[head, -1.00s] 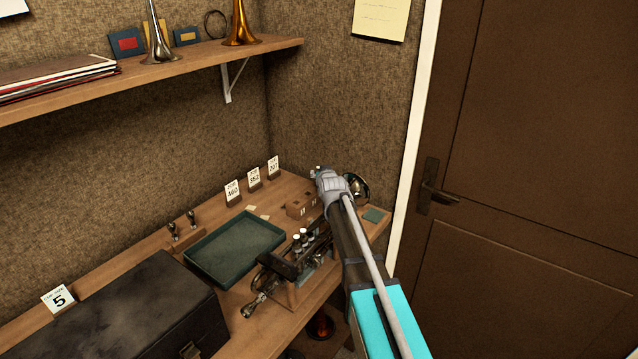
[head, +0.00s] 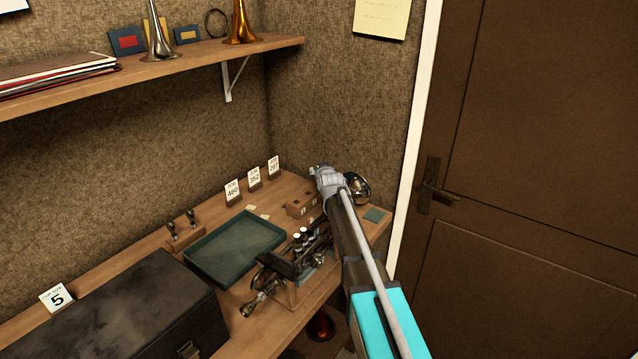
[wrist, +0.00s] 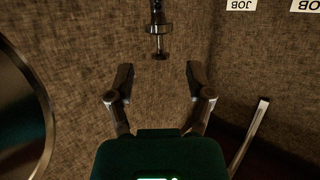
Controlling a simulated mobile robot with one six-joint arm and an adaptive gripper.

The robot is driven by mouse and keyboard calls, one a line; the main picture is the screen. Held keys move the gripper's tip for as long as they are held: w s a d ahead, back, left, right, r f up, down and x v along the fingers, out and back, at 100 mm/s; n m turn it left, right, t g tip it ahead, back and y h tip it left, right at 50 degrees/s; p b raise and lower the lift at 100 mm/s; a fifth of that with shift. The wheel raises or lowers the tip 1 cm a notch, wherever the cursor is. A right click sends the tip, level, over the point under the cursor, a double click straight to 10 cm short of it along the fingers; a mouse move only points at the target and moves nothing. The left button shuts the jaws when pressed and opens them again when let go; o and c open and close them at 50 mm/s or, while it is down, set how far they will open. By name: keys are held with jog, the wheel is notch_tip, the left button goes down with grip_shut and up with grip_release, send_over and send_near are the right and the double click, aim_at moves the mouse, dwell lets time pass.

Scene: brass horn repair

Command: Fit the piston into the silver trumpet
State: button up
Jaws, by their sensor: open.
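The silver trumpet lies in a stand on the bench; its valve section (head: 303,240) and dark tubing show in the head view. Its bell (head: 359,186) shows partly behind my arm. In the wrist view, a dark metal piston (wrist: 158,27) with a flange and a small button end stands ahead, its far end cut off by the top edge. My gripper (head: 319,171) is above the bench's back right. In the wrist view my gripper (wrist: 158,75) is open and empty, fingers spread, with the piston centred beyond the gap, apart from both fingers. I cannot make out the piston in the head view.
A green tray (head: 236,245), a black case (head: 125,310) and a small wooden block (head: 300,205) are on the bench. Job cards (head: 254,177) stand along the back. A shelf (head: 180,68) is above; a brown door (head: 540,150) is right.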

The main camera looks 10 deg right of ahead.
jog(key=b+x, duration=0.1)
jog(key=x, duration=0.3)
jog(key=shift+f, duration=0.1)
dwell(0.4)
grip_shut()
